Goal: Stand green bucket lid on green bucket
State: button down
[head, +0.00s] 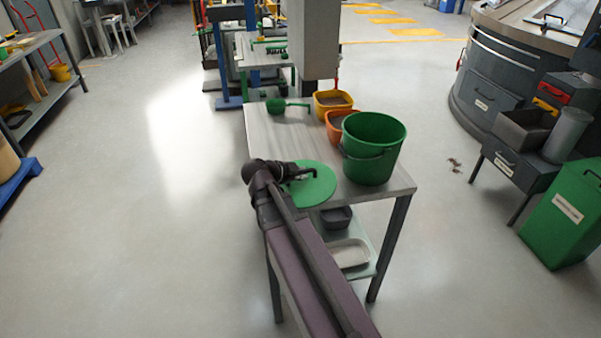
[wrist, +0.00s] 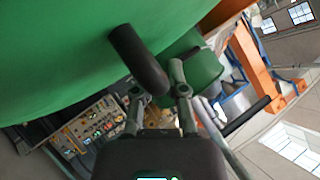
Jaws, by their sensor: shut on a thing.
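The green bucket lid (head: 318,188) is a flat round disc with a dark bar handle (head: 301,173). My gripper (head: 289,176) is shut on this handle at the lid's near left side. In the wrist view the green lid (wrist: 60,50) fills the upper left, and its black handle (wrist: 140,60) reaches between my fingers (wrist: 158,84). The green bucket (head: 372,165) stands upright and open on the table, right of and behind the lid. The lid is apart from the bucket's rim. I cannot tell how far the lid is above the tabletop.
The narrow grey table (head: 270,140) also carries an orange bucket (head: 340,122), a yellow bucket (head: 333,101) and a green scoop (head: 285,105). A grey column (head: 313,40) rises behind them. A dark bin and pale tray (head: 350,255) sit on the shelf below. Open floor lies left.

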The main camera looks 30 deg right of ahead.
aim_at(301, 172)
jog(key=shift+r, duration=0.1)
dwell(0.3)
notch_tip(301, 172, up, 6)
jog(key=p, duration=0.5)
jog(key=shift+p, duration=0.4)
jog(key=shift+s+f, duration=0.15)
jog(key=shift+f, duration=0.1)
dwell(0.4)
